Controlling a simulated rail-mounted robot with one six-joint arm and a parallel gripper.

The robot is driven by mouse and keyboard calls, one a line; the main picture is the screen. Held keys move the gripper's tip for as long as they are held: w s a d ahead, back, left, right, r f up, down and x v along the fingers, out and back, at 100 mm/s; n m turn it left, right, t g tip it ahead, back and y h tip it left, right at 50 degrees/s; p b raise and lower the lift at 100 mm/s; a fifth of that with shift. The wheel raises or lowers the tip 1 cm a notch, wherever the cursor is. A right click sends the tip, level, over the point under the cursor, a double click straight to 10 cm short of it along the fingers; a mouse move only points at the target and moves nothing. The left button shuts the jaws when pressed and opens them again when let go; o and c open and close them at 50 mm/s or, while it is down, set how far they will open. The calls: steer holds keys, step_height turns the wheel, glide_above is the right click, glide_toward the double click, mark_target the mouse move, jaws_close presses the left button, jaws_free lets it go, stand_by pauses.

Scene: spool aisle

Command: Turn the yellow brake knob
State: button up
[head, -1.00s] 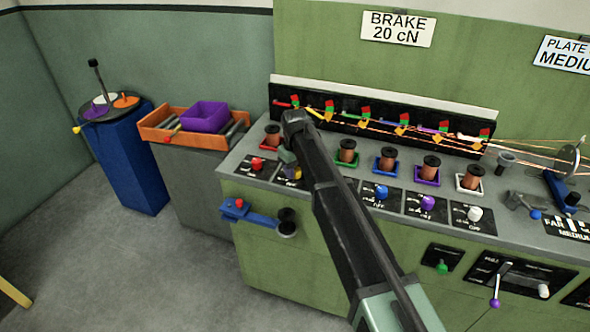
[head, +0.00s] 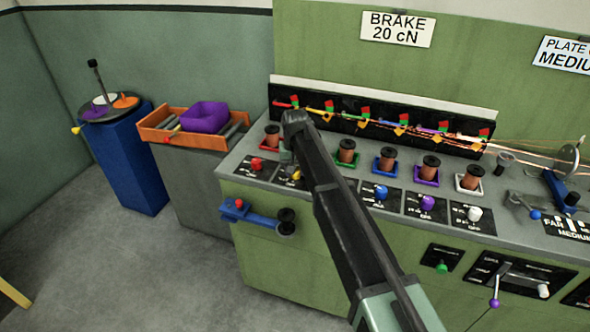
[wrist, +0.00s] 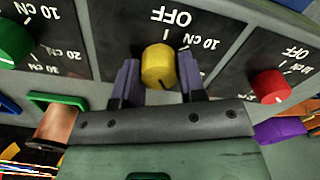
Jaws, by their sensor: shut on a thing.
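The yellow brake knob (wrist: 158,66) stands on a black dial plate in the wrist view, which shows the labels upside down. My gripper (wrist: 159,60) has one dark finger on each side of the knob and is shut on it. "OFF" and "10 CN" marks show around the knob; I cannot tell which mark it points to. In the head view a small part of the yellow knob (head: 296,175) shows beside my gripper (head: 288,160), and my arm hides much of its plate.
A red knob (wrist: 269,86) and a green knob (wrist: 12,43) flank the yellow one. Copper spools, such as one in a blue holder (head: 386,158), stand behind the knob row. A blue bracket (head: 258,217) juts from the bench front.

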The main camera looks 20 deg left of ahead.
steer(key=shift+m, duration=0.6)
steer(key=o, duration=0.9)
steer(key=shift+r, duration=0.1)
step_height(320, 180, up, 11)
steer(key=p, duration=1)
steer(key=shift+f+p, duration=0.2)
steer(key=shift+p, duration=0.2)
